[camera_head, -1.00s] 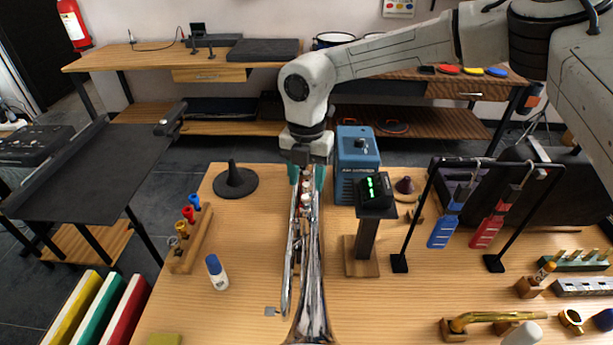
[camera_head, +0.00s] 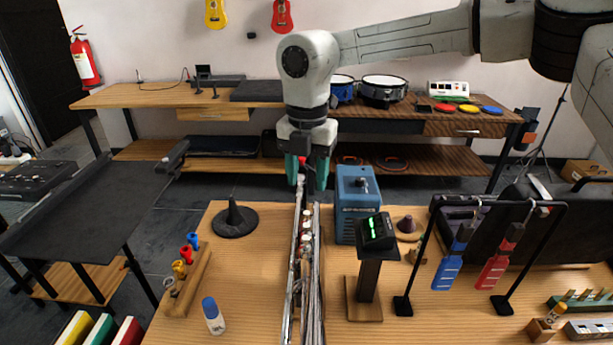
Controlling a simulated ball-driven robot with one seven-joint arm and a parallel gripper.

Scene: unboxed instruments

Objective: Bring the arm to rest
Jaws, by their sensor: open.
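My gripper (camera_head: 307,180) points down above the far end of a silver trumpet (camera_head: 306,270) on the wooden workbench. Its teal fingers are apart, one on each side of the trumpet's upper end as seen from here. I cannot tell whether they touch it. My arm reaches in from the upper right and bends down at a rounded joint. The near end of the trumpet runs out of the bottom of the picture.
A blue box (camera_head: 357,203) and a stand with a green-lit display (camera_head: 376,232) are close on the right. A black cone stand (camera_head: 234,219), valve rack (camera_head: 189,275) and white bottle (camera_head: 213,315) are on the left. A black rack (camera_head: 425,248) holds blue and red tools.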

